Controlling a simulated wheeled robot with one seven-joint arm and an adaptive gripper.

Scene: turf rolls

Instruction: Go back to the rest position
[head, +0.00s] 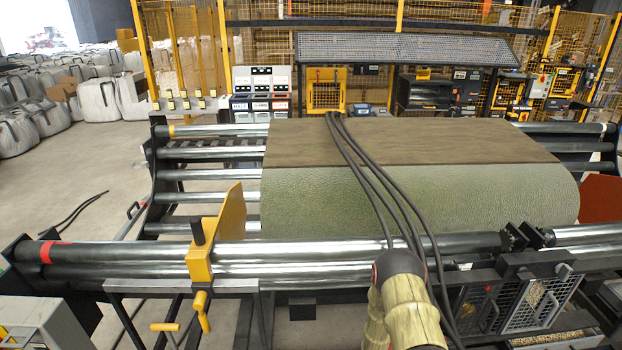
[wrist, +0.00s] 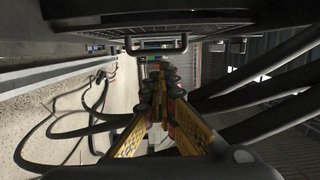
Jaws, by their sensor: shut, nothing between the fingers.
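My gripper (wrist: 160,95) shows in the wrist view, its yellow fingers drawn together with dark pads meeting at the tips. Nothing shows between them. In the head view part of my arm is at the bottom, right of centre, in front of the roller line; the gripper itself cannot be made out there. A wide turf sheet (head: 390,195), green in front with a brown band behind, lies across the roller machine beyond my arm.
Metal rollers (head: 310,250) cross the front, with a yellow clamp (head: 201,255) on them. Black cables (head: 365,165) run over the turf. A mesh box (head: 535,303) stands front right. A dark frame (wrist: 145,20) is close above the gripper in the wrist view. White bags (head: 98,100) stand left, with open floor nearby.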

